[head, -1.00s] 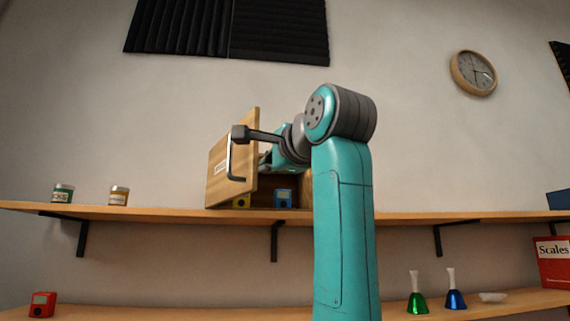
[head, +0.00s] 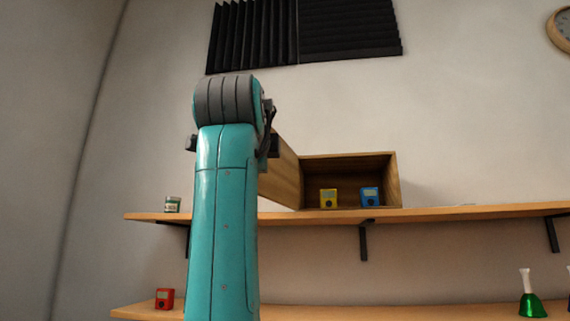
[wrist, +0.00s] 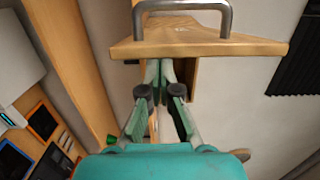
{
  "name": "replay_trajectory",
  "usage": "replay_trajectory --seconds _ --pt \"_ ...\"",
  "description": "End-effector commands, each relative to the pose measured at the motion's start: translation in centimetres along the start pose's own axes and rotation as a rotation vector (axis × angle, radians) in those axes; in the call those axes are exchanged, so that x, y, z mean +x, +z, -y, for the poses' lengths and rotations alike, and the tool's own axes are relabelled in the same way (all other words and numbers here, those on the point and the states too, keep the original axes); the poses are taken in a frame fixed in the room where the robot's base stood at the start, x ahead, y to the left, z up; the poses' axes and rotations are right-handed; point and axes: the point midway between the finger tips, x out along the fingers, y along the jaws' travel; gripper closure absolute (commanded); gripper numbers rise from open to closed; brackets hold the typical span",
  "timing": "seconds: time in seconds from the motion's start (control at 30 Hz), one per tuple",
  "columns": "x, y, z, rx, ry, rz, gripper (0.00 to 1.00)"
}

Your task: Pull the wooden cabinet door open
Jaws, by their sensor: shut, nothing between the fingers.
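The wooden cabinet (head: 394,178) stands on the upper shelf with its front uncovered. Its door (head: 287,172) is swung out to the left, well open, and partly hidden behind my arm. In the wrist view the door (wrist: 200,48) spans the top, with its grey bar handle (wrist: 228,18) on the face turned away from my fingers. My gripper (wrist: 163,66) is shut and empty, its tips at the door's edge and off the handle. I cannot tell whether they touch the wood. In the head view my arm hides the fingers.
A yellow device (head: 328,198) and a blue device (head: 370,197) stand inside the cabinet. A small jar (head: 172,204) is left on the upper shelf (head: 450,213). The upper shelf right of the cabinet is mostly clear.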

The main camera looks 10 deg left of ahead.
Motion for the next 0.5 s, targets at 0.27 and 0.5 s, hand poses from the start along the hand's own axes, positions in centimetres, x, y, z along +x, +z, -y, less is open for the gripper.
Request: replay_trajectory --seconds 0.27,0.5 --pt "0.4 1.8 0.0 0.0 0.001 0.0 1.0" --pt "0.5 1.9 0.0 0.001 0.0 0.0 1.0"
